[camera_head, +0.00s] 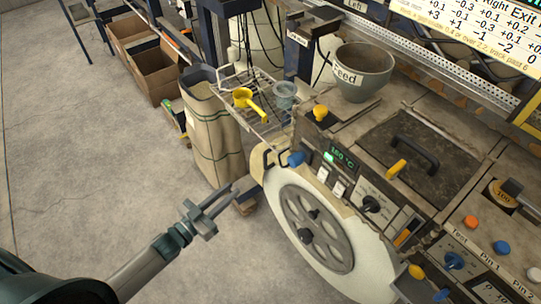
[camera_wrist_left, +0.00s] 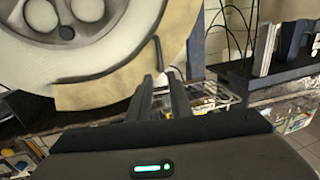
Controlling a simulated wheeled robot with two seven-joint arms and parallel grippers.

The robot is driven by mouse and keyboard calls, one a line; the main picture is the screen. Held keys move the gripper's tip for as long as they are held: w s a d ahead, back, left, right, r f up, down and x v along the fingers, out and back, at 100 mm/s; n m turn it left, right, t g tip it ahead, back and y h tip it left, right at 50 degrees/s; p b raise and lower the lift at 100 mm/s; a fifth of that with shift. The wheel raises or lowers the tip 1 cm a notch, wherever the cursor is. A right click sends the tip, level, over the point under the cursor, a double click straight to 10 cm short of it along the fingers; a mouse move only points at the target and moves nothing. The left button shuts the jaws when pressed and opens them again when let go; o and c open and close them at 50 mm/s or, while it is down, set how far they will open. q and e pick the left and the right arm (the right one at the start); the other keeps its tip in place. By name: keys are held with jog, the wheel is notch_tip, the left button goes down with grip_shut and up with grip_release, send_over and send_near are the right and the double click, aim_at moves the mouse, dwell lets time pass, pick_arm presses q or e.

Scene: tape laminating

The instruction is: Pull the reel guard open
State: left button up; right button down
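The large white reel (camera_head: 365,250) with a grey spoked hub stands upright at the front of the machine. It also shows in the left wrist view (camera_wrist_left: 105,45). A tan curved plate that looks like the reel guard (camera_wrist_left: 125,88) lies along the reel's edge, with a dark thin handle (camera_wrist_left: 158,52) on it. My left gripper (camera_head: 228,198) is left of the reel in the head view. Its two fingers (camera_wrist_left: 161,92) are apart with nothing between them, below the handle in the wrist view and seemingly short of it. My right gripper is out of view.
A paper sack (camera_head: 212,135) and cardboard boxes (camera_head: 150,75) stand behind my left gripper. A wire shelf holds a yellow scoop (camera_head: 248,100). A feed bowl (camera_head: 362,72) and control knobs (camera_head: 372,203) sit on the machine. The floor (camera_head: 90,150) at left is clear.

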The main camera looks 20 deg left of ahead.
aim_at(265, 167)
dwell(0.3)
